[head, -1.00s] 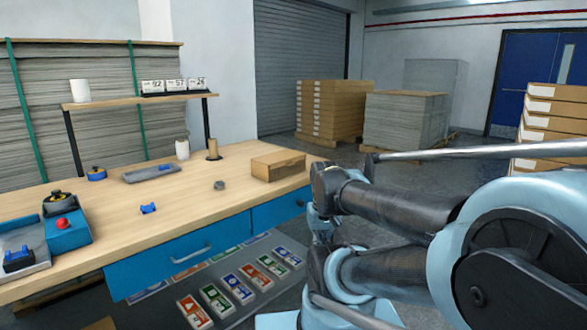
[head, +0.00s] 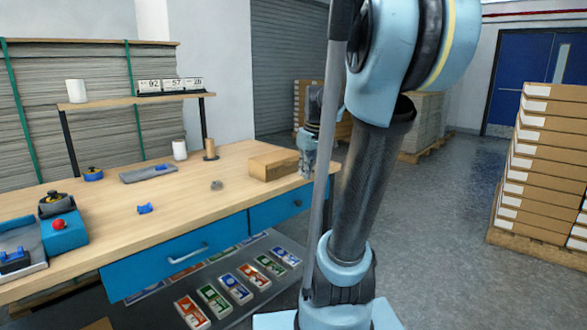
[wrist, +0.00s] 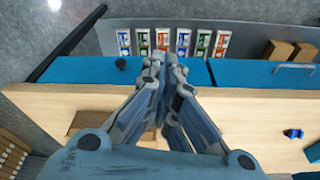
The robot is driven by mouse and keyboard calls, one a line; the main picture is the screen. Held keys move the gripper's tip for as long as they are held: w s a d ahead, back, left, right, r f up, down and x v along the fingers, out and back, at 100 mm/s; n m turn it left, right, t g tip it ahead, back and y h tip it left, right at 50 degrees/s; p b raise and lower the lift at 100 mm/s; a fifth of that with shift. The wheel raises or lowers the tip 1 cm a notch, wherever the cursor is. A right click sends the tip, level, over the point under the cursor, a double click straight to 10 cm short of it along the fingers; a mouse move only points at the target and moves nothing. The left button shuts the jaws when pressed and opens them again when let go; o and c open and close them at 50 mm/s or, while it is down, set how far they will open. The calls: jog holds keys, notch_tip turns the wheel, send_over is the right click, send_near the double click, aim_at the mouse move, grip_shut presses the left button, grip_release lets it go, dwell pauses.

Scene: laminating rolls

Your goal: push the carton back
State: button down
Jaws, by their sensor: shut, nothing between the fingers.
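The carton (head: 274,165) is a closed brown box lying on the wooden workbench (head: 225,195), near its right end. My gripper (head: 306,173) shows beyond the right end of the carton, pointing down, partly behind my arm. Whether it touches the carton cannot be told. In the wrist view my closed fingers (wrist: 165,62) reach over the bench's front edge. A brown patch that looks like the carton (wrist: 84,121) shows left of the fingers and is partly hidden by them.
Blue drawers (head: 165,255) run under the bench front, above a shelf of colourful packs (head: 237,287). A wooden peg (head: 210,150), a white roll (head: 180,149) and a grey tray (head: 148,173) stand farther left. A carton stack (head: 545,165) stands on the floor at right.

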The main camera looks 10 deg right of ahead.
jog(key=w+d+r+n, duration=0.1)
jog(key=w+d+r, duration=0.1)
jog(key=w, duration=0.6)
jog(key=w+d+r+n, duration=0.1)
jog(key=w+r+n, duration=0.1)
jog(key=w, duration=0.6)
jog(key=shift+y, duration=0.4)
jog(key=x, duration=0.3)
jog(key=w+a+x, duration=0.1)
jog(key=x, duration=0.3)
jog(key=w+x, duration=0.1)
jog(key=x, duration=0.3)
jog(key=shift+a+r, duration=0.15)
jog(key=shift+r, duration=0.3)
jog(key=shift+w+a, duration=0.35)
jog(key=shift+w, duration=0.2)
jog(key=w+a, duration=0.4)
jog(key=w, duration=0.1)
jog(key=w+a, duration=0.4)
jog(key=w, duration=0.2)
jog(key=w+a, duration=0.4)
jog(key=w, duration=0.1)
jog(key=shift+w, duration=0.25)
